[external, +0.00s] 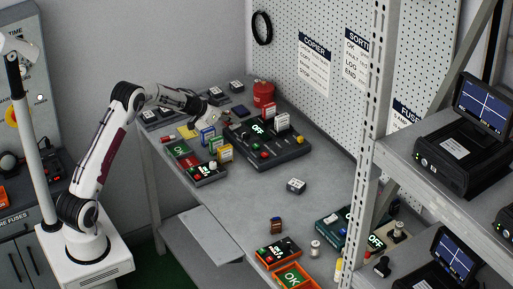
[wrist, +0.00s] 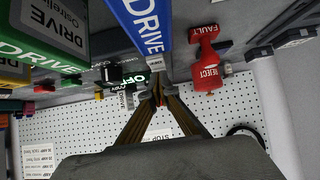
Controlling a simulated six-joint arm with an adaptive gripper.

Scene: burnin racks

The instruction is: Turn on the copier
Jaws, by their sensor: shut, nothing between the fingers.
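The copier (external: 290,148) appears to be the large dark console on the far part of the table, below the COPIER sign (external: 314,60). Its display reads OFF (external: 258,128), and it carries upright cartridges and small coloured buttons. In the wrist view, which looks upside down, an OFF display (wrist: 133,79) shows behind my fingers. My gripper (external: 224,124) is at the console's left end, above the table. In the wrist view my gripper (wrist: 157,94) has its fingertips together and empty, just below a blue DRIVE box (wrist: 140,22). I cannot tell whether the fingers touch anything.
A green DRIVE box (wrist: 45,25) is at the left of the wrist view. A red REJECT container (wrist: 208,65) stands to the right; it is behind the console externally (external: 264,92). The table's middle (external: 250,195) is mostly clear.

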